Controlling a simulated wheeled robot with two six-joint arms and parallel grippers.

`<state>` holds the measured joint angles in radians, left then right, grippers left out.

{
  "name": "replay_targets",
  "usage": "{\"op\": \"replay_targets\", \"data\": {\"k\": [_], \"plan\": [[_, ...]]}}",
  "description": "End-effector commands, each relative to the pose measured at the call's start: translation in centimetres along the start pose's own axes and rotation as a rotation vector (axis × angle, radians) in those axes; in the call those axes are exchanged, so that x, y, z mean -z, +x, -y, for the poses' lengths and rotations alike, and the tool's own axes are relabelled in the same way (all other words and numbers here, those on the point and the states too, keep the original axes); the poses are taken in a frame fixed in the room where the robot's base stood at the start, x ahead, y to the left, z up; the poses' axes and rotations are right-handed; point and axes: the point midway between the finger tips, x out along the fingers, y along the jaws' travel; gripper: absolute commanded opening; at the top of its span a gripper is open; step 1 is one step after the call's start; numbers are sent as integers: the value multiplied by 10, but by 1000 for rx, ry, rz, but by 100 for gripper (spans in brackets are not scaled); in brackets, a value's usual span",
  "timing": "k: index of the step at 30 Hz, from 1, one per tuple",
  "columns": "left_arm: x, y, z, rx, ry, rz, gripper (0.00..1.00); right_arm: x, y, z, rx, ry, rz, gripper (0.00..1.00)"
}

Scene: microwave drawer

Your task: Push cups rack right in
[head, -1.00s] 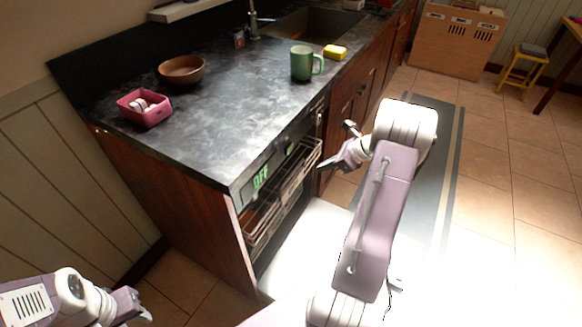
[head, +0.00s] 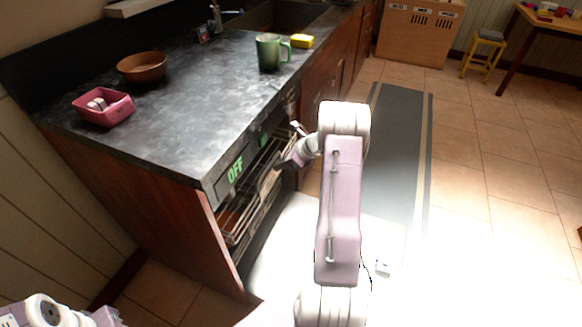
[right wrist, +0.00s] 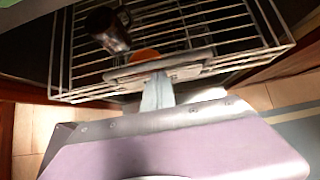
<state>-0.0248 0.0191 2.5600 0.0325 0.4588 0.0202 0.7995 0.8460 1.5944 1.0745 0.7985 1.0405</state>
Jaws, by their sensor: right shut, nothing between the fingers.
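The wire rack (head: 268,165) stands slightly out of the dark front opening under the counter. In the right wrist view the rack (right wrist: 215,40) fills the top, with a dark mug (right wrist: 108,30) and part of an orange item (right wrist: 145,55) in it. My right gripper (head: 287,162) is at the rack's front, shut and empty. In the right wrist view its fingers (right wrist: 157,85) are at the grey front bar (right wrist: 160,70) and seem to touch it. My left gripper (head: 108,317) is at the bottom left, cut by the frame edge, away from the rack.
The dark counter (head: 190,105) above holds a green mug (head: 269,52), a yellow sponge (head: 302,41), a brown bowl (head: 142,67) and a pink box (head: 103,108). Open tiled floor (head: 490,170) lies to the right.

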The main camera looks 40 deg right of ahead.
Motion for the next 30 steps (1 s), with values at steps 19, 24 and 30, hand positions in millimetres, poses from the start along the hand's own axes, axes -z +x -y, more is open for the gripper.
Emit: {"op": "replay_targets", "data": {"k": [19, 24, 30], "plan": [[1, -13, 0, 0, 0, 0, 36, -29, 22, 0, -2, -2, 0, 0], [2, -17, 0, 0, 0, 0, 36, -41, 36, 0, 0, -1, 0, 0], [2, -16, 0, 0, 0, 0, 36, -41, 38, 0, 0, 1, 0, 0]]}}
